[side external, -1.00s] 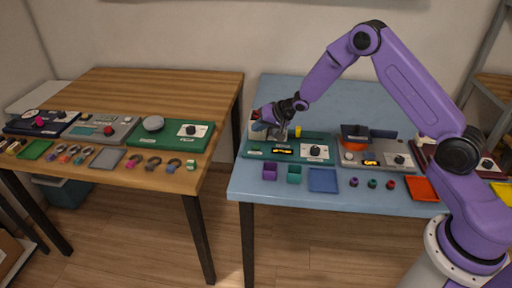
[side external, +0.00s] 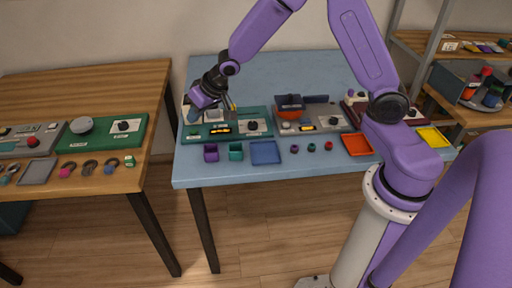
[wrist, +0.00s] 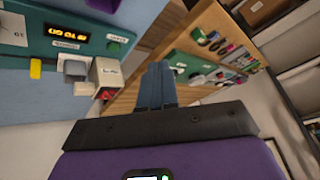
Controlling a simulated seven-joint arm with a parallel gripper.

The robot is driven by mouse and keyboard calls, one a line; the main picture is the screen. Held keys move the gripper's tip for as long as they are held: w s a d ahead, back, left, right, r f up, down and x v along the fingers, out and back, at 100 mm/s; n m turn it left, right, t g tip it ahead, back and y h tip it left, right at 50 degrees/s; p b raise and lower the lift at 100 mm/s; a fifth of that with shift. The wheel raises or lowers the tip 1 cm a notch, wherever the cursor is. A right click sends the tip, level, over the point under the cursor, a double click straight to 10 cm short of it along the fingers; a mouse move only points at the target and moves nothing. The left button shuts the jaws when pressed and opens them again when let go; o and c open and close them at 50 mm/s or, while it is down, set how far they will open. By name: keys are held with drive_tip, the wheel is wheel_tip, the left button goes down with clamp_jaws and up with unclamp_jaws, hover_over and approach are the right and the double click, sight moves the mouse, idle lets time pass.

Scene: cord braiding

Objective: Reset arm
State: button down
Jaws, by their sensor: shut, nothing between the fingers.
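My gripper (side external: 191,115) is at the left end of the green station (side external: 262,129) on the blue table, beside the pale blocks there. In the wrist view its blue fingers (wrist: 157,86) are together with nothing between them. I cannot tell from the side view how high the fingertips are above the station. The wrist view shows the station's teal panel (wrist: 100,20) with a lit display, and a small white box (wrist: 108,74) just left of the fingers.
Purple (side external: 211,152) and green (side external: 236,151) cups and a blue tray (side external: 265,153) line the front. A grey station (side external: 322,124) with an orange bowl (side external: 290,104) stands to the right. The wooden table (side external: 75,95) is at left, across a gap. The blue table's back is clear.

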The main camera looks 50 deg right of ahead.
drive_tip(key=s+d+r+n+g, duration=0.1)
drive_tip(key=s+n, duration=0.3)
drive_tip(key=s, duration=0.8)
drive_tip(key=s+d+r+n+g+h, duration=0.1)
drive_tip(key=s+d+r+n+g, duration=0.1)
drive_tip(key=s, duration=1)
drive_tip(key=s+d+r+n+g+h, duration=0.1)
drive_tip(key=s+n, duration=0.5)
drive_tip(key=s, duration=0.6)
wheel_tip(320, 180, up, 4)
drive_tip(key=shift+s+d+f+g, duration=0.25)
drive_tip(key=shift+s+d+g, duration=0.2)
drive_tip(key=shift+g, duration=0.65)
